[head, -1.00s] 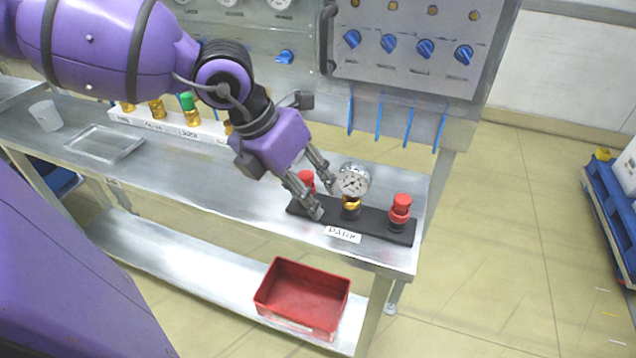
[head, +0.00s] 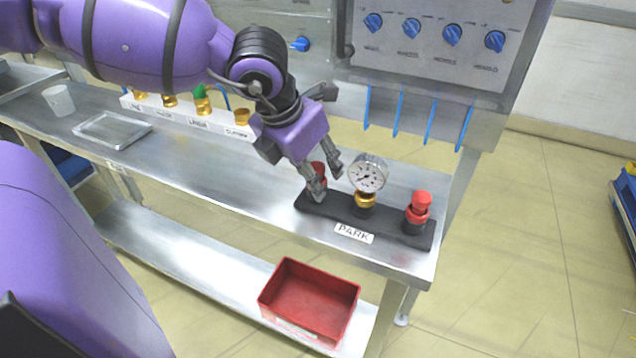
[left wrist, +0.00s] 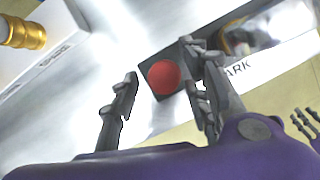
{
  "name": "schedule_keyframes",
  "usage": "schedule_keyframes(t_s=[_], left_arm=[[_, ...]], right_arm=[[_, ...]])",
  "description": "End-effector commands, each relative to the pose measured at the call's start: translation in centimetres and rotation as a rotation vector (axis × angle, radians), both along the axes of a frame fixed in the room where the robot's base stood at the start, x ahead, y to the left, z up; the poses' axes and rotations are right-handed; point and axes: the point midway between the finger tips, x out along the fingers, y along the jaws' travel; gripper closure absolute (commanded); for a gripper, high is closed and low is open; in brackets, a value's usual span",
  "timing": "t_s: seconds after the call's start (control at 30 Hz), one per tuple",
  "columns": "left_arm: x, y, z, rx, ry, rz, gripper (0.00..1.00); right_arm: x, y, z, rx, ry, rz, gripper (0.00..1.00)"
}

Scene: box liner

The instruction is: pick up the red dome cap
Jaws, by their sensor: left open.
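The red dome cap (head: 317,171) sits upright at the left end of a black stand marked PARK (head: 388,222). It is partly hidden by my left gripper (head: 327,183) in the head view. In the left wrist view the cap (left wrist: 164,77) is a round red top between the two spread fingers of the left gripper (left wrist: 160,66). The right finger looks close to the cap; a wider gap shows on the left. I cannot tell if either touches. Small grey finger-like parts at the right edge of the left wrist view may be my right gripper (left wrist: 305,125).
A pressure gauge (head: 368,173) on a brass fitting stands right of the cap. Another red-topped part (head: 419,207) is at the stand's right end. A white rack (head: 185,117) with brass fittings lies behind left. A red bin (head: 309,302) sits on the lower shelf.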

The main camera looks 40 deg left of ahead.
Motion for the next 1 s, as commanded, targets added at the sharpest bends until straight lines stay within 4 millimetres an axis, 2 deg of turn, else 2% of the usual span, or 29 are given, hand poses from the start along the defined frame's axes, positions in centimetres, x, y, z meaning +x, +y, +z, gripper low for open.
schedule_keyframes(t_s=[0.13,0.17,0.4,0.43,0.77,0.87,1.0], left_arm=[[0.0,0.0,0.2,0.000,-0.001,0.000,0.57],[0.0,0.0,0.2,0.000,-0.001,0.000,0.60],[0.0,0.0,0.1,0.000,-0.001,0.000,0.91],[0.0,0.0,0.1,0.000,-0.001,0.000,0.93],[0.0,0.0,0.4,0.000,-0.002,0.000,0.94],[0.1,0.0,1.0,0.000,-0.004,0.000,0.94],[0.1,0.0,2.9,-0.001,-0.006,0.001,0.94]], right_arm=[[0.2,0.1,0.1,0.001,-0.004,0.001,0.60],[0.3,0.1,0.1,0.000,-0.004,0.002,0.60],[0.3,0.1,0.1,0.001,-0.004,0.002,0.60],[0.2,0.1,0.1,0.002,-0.003,0.001,0.60],[0.2,0.1,0.1,0.002,-0.003,0.001,0.60],[0.4,0.1,0.4,0.001,-0.006,0.001,0.60],[0.8,0.1,1.4,0.001,-0.018,0.000,0.60]])
